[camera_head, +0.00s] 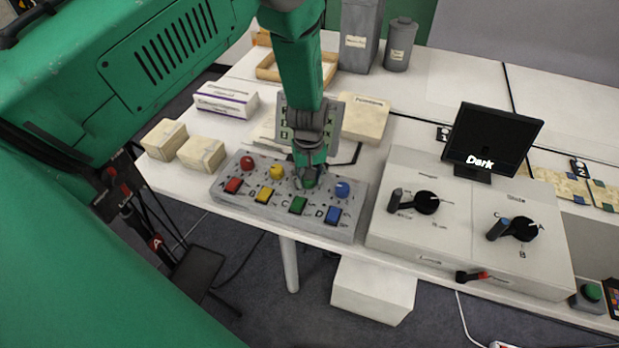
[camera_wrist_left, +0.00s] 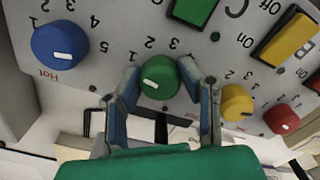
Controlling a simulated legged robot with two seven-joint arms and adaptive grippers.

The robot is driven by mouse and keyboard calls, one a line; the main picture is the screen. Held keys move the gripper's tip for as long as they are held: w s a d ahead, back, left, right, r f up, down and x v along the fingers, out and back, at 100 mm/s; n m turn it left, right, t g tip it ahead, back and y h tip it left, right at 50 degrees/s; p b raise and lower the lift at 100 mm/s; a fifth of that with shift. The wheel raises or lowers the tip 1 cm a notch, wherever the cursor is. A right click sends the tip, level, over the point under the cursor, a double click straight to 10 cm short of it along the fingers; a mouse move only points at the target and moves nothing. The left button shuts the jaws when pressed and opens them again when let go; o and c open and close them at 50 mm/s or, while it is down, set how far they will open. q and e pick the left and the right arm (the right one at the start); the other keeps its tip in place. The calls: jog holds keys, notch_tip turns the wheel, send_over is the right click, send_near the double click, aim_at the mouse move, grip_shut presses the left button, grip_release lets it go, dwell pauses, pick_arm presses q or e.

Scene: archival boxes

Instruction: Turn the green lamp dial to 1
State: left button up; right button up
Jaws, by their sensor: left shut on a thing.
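The green lamp dial (camera_wrist_left: 158,77) is a round knob with a white mark on the control box (camera_head: 295,223). Its white mark lies toward the lower left in the wrist view, and I cannot tell which number it points to. My left gripper (camera_wrist_left: 161,80) has its two fingers on either side of the dial, shut on it. In the head view my left gripper (camera_head: 309,172) comes down from above and mostly covers the green dial (camera_head: 308,181). My right gripper is not in view.
Beside the green dial are a blue dial (camera_head: 342,189), a yellow dial (camera_head: 276,172) and a red dial (camera_head: 247,162). Coloured switches sit in front, including a green switch (camera_head: 298,205). A larger console (camera_head: 456,252) stands to the right, with a screen (camera_head: 491,138) reading "Dark" behind it.

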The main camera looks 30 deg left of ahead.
pick_arm(q)
jog(key=shift+w+a+r, duration=0.15)
jog(key=shift+w+r, duration=0.05)
jog(key=shift+w, duration=0.2)
jog(key=shift+c, duration=0.2)
jog(key=o, duration=1)
jog(key=shift+o, duration=0.7)
jog(key=shift+s+f, duration=0.15)
jog(key=shift+r, duration=0.25)
notch_tip(320, 180, up, 11)
jog(key=shift+r, duration=0.2)
